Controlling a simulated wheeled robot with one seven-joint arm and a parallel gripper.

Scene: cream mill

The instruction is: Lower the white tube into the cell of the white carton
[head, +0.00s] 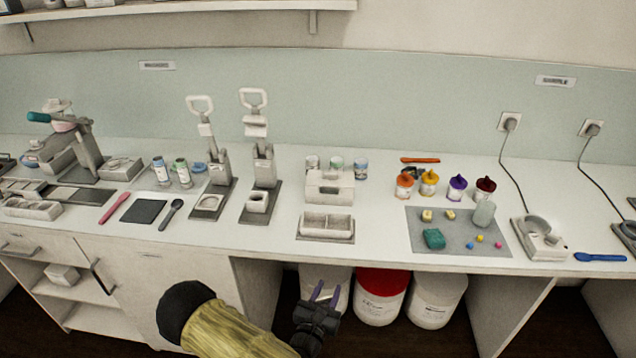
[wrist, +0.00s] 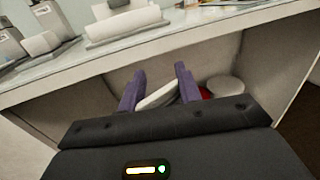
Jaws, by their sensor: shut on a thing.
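My gripper (head: 318,293) is below the front edge of the counter, in front of the open space under it. Its purple fingers are shut on a slim white thing, likely the white tube (wrist: 158,96), which shows slanted between them in the wrist view. In the head view the tube is hard to tell from the pale bin behind. The white carton (head: 327,237), a low open box with cells, appears to be the one on a grey mat near the counter's front edge, above and beyond my gripper. It also shows in the wrist view (wrist: 125,27).
A white block (head: 330,187) stands behind the carton. Two lever presses (head: 262,170) stand left of it. A grey mat (head: 425,243) with small coloured pieces lies to the right. A red-lidded bucket (head: 382,297) and a white bucket (head: 436,300) stand under the counter (head: 385,255).

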